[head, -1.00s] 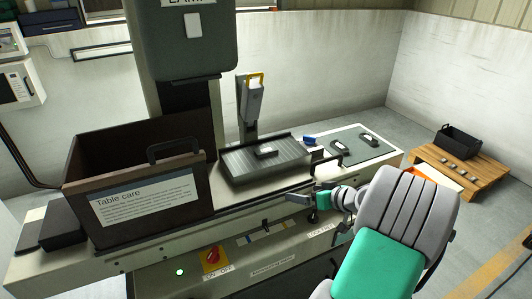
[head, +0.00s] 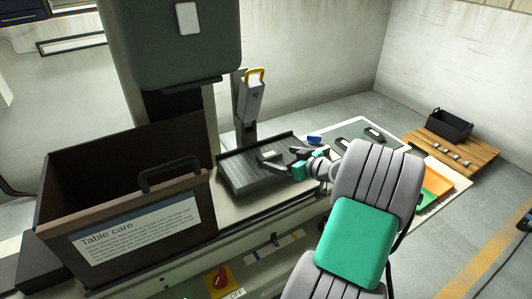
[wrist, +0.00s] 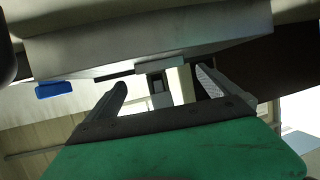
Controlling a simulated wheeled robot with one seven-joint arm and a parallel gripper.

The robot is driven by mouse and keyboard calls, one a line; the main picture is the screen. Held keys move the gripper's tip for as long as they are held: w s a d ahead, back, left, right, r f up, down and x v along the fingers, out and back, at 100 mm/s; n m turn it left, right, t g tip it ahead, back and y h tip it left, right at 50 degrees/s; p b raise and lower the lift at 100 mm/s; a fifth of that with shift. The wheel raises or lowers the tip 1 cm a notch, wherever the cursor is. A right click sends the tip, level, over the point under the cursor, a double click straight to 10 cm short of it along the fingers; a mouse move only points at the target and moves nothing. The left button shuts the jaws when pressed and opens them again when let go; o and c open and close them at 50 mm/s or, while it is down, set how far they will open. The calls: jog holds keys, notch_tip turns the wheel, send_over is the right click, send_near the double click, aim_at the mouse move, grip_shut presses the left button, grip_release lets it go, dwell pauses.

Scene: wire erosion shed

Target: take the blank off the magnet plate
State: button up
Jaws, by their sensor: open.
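The magnet plate (head: 238,178), a dark ribbed slab with a raised back edge, lies on the machine table in the head view. The blank (head: 268,154), a small grey block, sits on its top, partly hidden by my gripper. My gripper (head: 282,158) is open over the plate's right part, its fingers close to the blank; I cannot tell whether they touch it. In the wrist view my gripper's open fingers (wrist: 165,90) point toward a pale slab across the top, likely the plate, with a small grey block between them, likely the blank.
A large brown bin (head: 100,205) with a "Table care" label stands left of the plate. A grey post with a yellow handle (head: 254,76) rises behind it. A pallet (head: 470,150) carries a black box.

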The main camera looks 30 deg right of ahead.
aim_at(269, 153)
jog(key=p+x, duration=0.1)
jog(key=x, duration=0.4)
jog(key=shift+w+p, duration=0.35)
jog(key=shift+w, duration=0.05)
jog(key=shift+c, duration=0.2)
jog(key=c, duration=1.8)
jog(key=shift+r, duration=0.1)
